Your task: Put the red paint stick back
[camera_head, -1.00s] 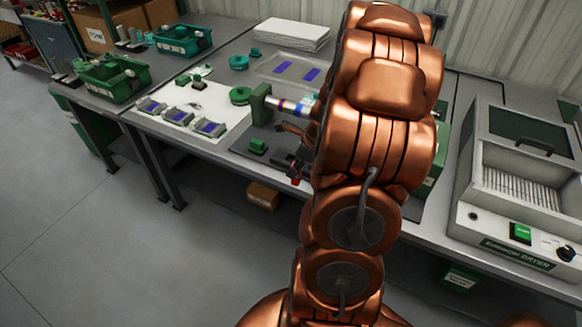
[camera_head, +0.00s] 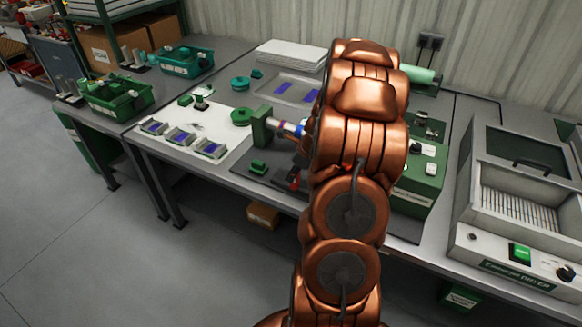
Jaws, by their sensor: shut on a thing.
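My copper arm stands in front of the bench and hides my gripper, so I cannot see its fingers or anything in them. A small red and dark item (camera_head: 294,184) shows just left of my arm, low over the dark mat (camera_head: 243,168). It is too small and too covered to tell whether it is the red paint stick, or whether it lies on the mat or is held. The green machine stand (camera_head: 262,126) with a banded roller (camera_head: 289,127) is left of my arm; the roller's right end is hidden.
A green control box (camera_head: 416,192) and a grey dryer (camera_head: 510,235) stand to the right. A white sheet (camera_head: 215,128) with several small grey trucks lies at left. The floor at left is free.

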